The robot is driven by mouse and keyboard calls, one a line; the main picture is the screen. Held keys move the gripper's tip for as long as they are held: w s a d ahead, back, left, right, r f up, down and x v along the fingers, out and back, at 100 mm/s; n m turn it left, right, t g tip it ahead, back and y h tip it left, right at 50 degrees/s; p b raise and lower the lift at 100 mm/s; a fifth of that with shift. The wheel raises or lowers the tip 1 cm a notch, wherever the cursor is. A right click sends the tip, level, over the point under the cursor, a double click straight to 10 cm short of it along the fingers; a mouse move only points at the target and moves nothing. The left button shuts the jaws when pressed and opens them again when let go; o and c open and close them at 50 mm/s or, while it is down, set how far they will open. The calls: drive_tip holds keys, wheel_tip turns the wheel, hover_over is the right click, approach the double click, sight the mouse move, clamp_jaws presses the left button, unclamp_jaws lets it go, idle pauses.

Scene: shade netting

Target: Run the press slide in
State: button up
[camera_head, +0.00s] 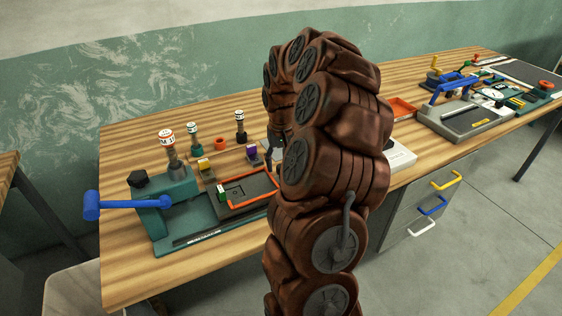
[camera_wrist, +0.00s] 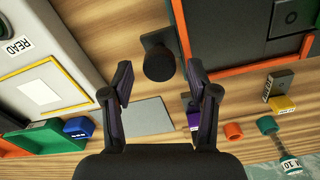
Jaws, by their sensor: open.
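The press (camera_head: 165,200) is a green fixture at the left of the workbench, with a blue-handled lever. Its dark slide (camera_head: 232,203), with an orange border, extends to the right out of the press body. In the wrist view the slide (camera_wrist: 223,35) fills the upper right. A round black knob (camera_wrist: 159,62) stands beside the slide's orange edge. My gripper (camera_wrist: 158,76) is open, with one finger on either side of the knob; I cannot tell whether they touch it. In the head view my arm hides most of the gripper and the slide's right end.
Several labelled gauges (camera_head: 240,126) and small coloured blocks (camera_head: 204,165) stand behind the slide. An orange tray (camera_head: 403,108) and a white-fronted box (camera_head: 400,156) lie right of my arm. More fixtures (camera_head: 465,120) fill the right end of the wooden bench (camera_head: 120,265).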

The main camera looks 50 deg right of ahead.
drive_tip(key=shift+f, duration=0.1)
drive_tip(key=shift+c, duration=0.4)
clamp_jaws()
